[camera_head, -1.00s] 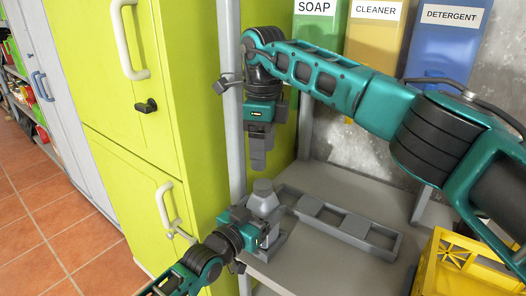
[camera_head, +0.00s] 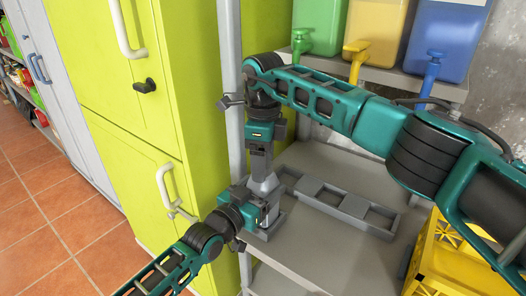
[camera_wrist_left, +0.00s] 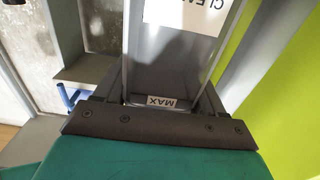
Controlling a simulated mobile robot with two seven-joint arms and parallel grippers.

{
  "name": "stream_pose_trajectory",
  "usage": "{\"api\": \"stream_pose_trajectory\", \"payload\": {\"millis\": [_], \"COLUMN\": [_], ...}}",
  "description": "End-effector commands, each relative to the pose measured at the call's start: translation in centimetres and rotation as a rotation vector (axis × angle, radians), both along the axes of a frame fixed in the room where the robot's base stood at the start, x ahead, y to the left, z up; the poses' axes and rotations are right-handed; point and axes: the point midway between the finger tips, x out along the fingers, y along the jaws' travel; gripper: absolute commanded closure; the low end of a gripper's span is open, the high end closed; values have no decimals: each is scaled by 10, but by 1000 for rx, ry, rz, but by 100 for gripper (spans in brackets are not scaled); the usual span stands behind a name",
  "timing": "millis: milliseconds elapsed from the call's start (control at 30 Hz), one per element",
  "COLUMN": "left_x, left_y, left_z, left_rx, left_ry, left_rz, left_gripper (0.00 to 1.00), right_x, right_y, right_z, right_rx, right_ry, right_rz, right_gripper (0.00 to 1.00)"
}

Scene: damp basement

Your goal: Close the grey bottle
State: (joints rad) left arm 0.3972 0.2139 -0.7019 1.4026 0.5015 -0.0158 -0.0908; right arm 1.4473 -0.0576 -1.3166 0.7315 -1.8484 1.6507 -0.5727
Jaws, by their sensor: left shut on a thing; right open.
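The grey bottle (camera_head: 273,217) stands upright on the grey shelf beside the green cabinet. My left gripper (camera_head: 254,213) comes in from the left and is shut on its body. The left wrist view shows the bottle (camera_wrist_left: 165,60) close up between the fingers, with a white label and a "MAX" mark. My right gripper (camera_head: 262,168) points straight down over the bottle, its fingertips at the bottle's tapered grey top (camera_head: 264,187). The fingers hide part of that top. I cannot tell whether a separate cap is there or whether the fingers touch it.
A grey compartment tray (camera_head: 350,208) lies right of the bottle. A yellow crate (camera_head: 450,262) is at lower right. Green, yellow and blue dispensers (camera_head: 445,35) stand behind my right arm. A grey post (camera_head: 231,100) and the green cabinet (camera_head: 125,110) bound the left side.

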Motion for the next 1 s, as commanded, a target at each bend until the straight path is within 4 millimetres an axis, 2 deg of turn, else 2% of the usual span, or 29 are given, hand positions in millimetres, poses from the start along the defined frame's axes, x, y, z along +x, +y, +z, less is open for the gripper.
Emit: {"api": "stream_pose_trajectory", "payload": {"millis": [200,800,1000], "left_x": [0,0,0], "left_y": [0,0,0], "left_z": [0,0,0], "left_rx": [0,0,0], "left_ry": [0,0,0], "left_rz": [0,0,0], "left_gripper": [100,100,100], "right_x": [0,0,0], "right_y": [0,0,0], "right_z": [0,0,0], "right_rx": [0,0,0], "right_ry": [0,0,0], "right_rz": [0,0,-3], "right_gripper": [32,90,92]}}
